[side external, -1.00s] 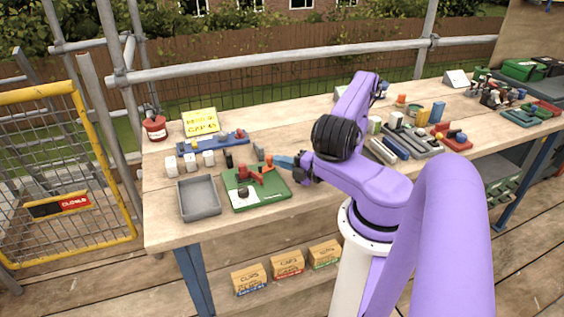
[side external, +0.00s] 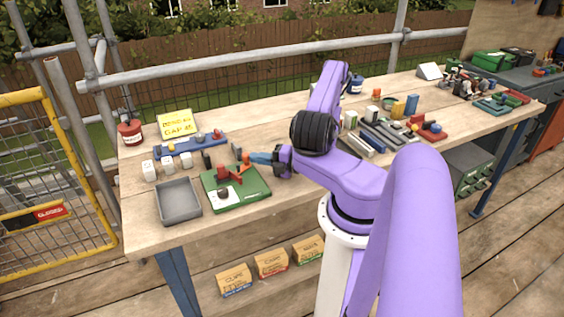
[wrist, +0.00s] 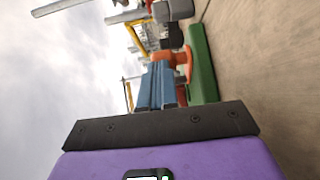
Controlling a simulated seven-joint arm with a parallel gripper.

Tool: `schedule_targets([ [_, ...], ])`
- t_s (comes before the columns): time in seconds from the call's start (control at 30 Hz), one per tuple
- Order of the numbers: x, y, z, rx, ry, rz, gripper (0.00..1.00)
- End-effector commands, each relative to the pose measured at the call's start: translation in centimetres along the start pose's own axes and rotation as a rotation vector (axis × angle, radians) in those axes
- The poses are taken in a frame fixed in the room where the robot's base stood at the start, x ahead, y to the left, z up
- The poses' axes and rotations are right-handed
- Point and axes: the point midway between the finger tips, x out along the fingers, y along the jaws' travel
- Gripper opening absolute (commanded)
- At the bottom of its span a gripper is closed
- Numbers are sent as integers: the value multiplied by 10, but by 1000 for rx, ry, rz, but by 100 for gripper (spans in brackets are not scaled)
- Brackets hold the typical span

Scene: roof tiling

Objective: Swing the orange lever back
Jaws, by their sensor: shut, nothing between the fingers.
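The orange lever (side external: 246,159) stands on the green board (side external: 252,188), next to a red part (side external: 224,174). In the wrist view the lever (wrist: 183,57) is an orange-red shape beside the green board (wrist: 201,75), just beyond the fingertips. My gripper (side external: 251,157) has blue fingers closed together with nothing held. Its tips are right at the lever's right side; I cannot tell whether they touch it. In the wrist view the shut fingers (wrist: 158,66) point at the lever and partly overlap its near edge.
A grey tray (side external: 160,213) lies left of the board. White blocks (side external: 148,171) and a blue rack (side external: 208,146) stand behind. A yellow sign (side external: 176,123) and red tin (side external: 130,132) are farther back. Several coloured blocks crowd the bench to the right.

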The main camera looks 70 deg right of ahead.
Motion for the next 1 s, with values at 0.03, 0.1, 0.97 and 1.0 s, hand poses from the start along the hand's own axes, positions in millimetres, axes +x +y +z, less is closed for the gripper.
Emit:
schedule_targets([
  [0.03, -7, 1, 4, -4, -13, 3, 0],
  [0.1, -19, 1, 4, 0, -16, 3, 0],
  [0.97, -136, 0, 0, 7, -11, 0, 0],
  [1.0, -137, 0, 0, 7, -11, 0, 0],
])
